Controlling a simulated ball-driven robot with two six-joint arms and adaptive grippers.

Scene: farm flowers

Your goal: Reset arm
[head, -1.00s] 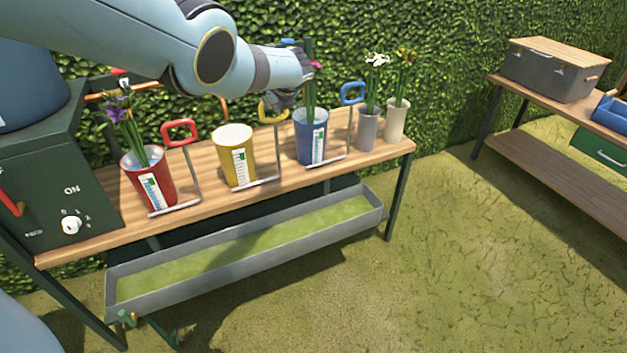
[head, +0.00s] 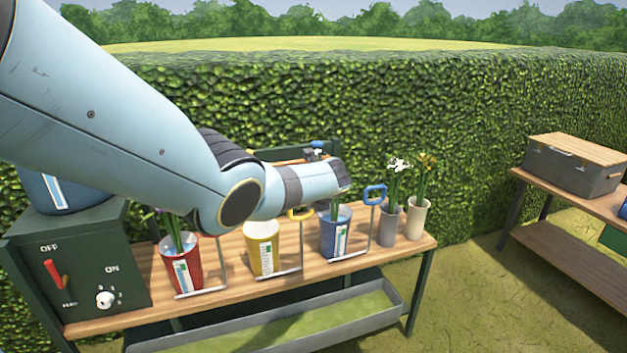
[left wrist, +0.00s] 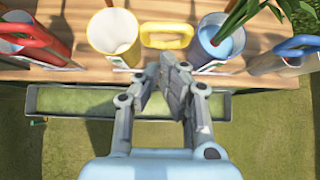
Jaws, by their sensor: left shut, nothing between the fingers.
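My left arm reaches in from the left in the head view, above the potting bench (head: 130,318); its gripper is hidden there behind the wrist. In the left wrist view, my left gripper (left wrist: 165,74) is shut and empty, in front of the yellow cup (left wrist: 112,42) and the blue cup (left wrist: 222,42). In the head view, the red cup (head: 182,270), yellow cup (head: 262,250) and blue cup (head: 335,238) stand upright in wire holders. Stems stand in the red and blue cups; the yellow cup looks empty. My right gripper is not in view.
A grey cup (head: 388,228) and a cream cup (head: 416,220) hold flowers at the bench's right end. A green switch box (head: 85,262) stands at the left. A grey trough (head: 270,338) hangs below. A grey chest (head: 575,165) sits on another bench.

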